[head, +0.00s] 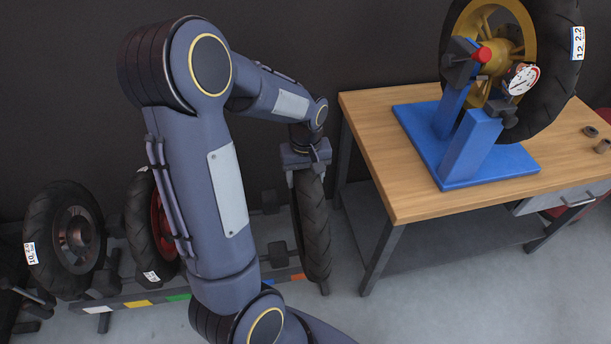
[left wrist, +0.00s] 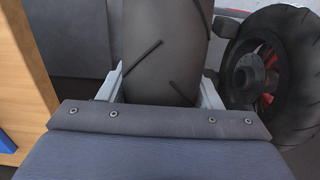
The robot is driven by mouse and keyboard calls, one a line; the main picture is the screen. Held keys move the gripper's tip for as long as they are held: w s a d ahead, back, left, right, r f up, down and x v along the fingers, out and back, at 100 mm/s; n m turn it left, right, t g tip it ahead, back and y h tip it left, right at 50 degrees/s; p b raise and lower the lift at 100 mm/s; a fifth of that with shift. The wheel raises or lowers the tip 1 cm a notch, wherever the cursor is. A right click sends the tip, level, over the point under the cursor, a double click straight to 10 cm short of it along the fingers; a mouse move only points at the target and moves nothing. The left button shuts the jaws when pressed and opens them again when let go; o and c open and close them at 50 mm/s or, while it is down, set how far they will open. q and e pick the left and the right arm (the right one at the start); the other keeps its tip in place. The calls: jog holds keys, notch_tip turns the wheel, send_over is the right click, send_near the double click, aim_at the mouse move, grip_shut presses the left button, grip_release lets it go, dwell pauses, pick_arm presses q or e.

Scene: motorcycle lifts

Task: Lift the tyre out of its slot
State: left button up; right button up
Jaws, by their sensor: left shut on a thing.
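A black tyre (head: 314,230) stands upright at the right end of the low floor rack, by the orange mark. My left gripper (head: 308,168) comes down from above and is shut on the top of this tyre. In the left wrist view the grooved tread of the tyre (left wrist: 165,40) fills the space between the two pale fingers of my left gripper (left wrist: 160,88), one on each side. The tyre's lower end is near the rack rail; I cannot tell whether it touches the slot. My right gripper is not in view.
The rack rail (head: 135,302) has coloured marks. A dark-hubbed wheel (head: 65,240) and a red-rimmed wheel (head: 150,228) stand left of the tyre. A wooden workbench (head: 375,125) is close on the right, bearing a blue stand (head: 470,150) with a gold-rimmed wheel (head: 560,75).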

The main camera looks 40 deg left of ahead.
pick_arm(q)
jog(key=shift+r+p, duration=4.5)
jog(key=shift+r, duration=1.2)
jog(key=shift+f, duration=0.15)
